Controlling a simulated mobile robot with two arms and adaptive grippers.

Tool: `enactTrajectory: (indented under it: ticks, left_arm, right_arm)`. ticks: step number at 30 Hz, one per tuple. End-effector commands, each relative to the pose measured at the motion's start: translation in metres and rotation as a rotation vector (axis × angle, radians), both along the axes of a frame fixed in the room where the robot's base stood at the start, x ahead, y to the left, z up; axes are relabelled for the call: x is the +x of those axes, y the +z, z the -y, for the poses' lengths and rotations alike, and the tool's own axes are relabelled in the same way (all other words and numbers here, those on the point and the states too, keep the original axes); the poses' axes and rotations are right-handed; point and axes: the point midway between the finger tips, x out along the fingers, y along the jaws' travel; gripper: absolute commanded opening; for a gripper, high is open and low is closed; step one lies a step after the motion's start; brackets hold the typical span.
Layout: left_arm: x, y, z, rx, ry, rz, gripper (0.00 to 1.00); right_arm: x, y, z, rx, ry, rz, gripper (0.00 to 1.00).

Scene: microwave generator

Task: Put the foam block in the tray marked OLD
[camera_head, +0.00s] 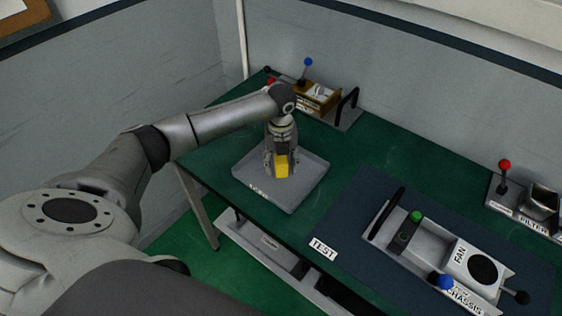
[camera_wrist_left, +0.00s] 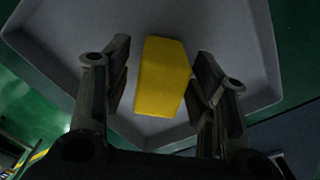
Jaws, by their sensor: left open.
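The foam block (camera_head: 282,166) is yellow and is at the grey tray (camera_head: 305,186) on the green table's left part. The tray's front edge has a small label, too small to read for sure. My left gripper (camera_head: 281,163) points down over the tray, with its fingers around the block. In the left wrist view the block (camera_wrist_left: 162,76) lies between the two open fingers (camera_wrist_left: 160,85), with a gap on each side. Whether the block rests fully on the tray floor is hard to tell. My right gripper is not in view.
Behind the tray stands a unit with a blue-knobbed lever (camera_head: 308,63) and a black handle. To the right, a dark mat (camera_head: 345,222) labelled TEST bears a chassis (camera_head: 400,236) with a FAN module. A FILTER unit (camera_head: 540,203) stands at far right. Green tabletop is clear between.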

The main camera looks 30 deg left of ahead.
Motion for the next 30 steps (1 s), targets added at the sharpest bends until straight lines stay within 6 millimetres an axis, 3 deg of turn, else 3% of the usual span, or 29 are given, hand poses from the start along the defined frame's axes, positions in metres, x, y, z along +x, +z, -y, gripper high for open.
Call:
enactTrajectory:
  ticks: [5,8,21,30]
  left_arm:
    - [0.000,0.006,0.000,0.000,0.000,0.000,0.53]
    - [0.002,0.018,0.000,-0.001,0.000,0.005,0.53]
    - [0.001,0.106,0.000,0.002,0.000,0.002,0.53]
    - [0.000,0.124,0.000,0.002,0.000,-0.001,0.53]
  right_arm:
    - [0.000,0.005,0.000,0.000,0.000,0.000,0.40]
    - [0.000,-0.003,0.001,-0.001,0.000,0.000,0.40]
    - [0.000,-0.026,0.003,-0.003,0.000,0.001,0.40]
    - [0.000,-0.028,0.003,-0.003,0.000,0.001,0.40]
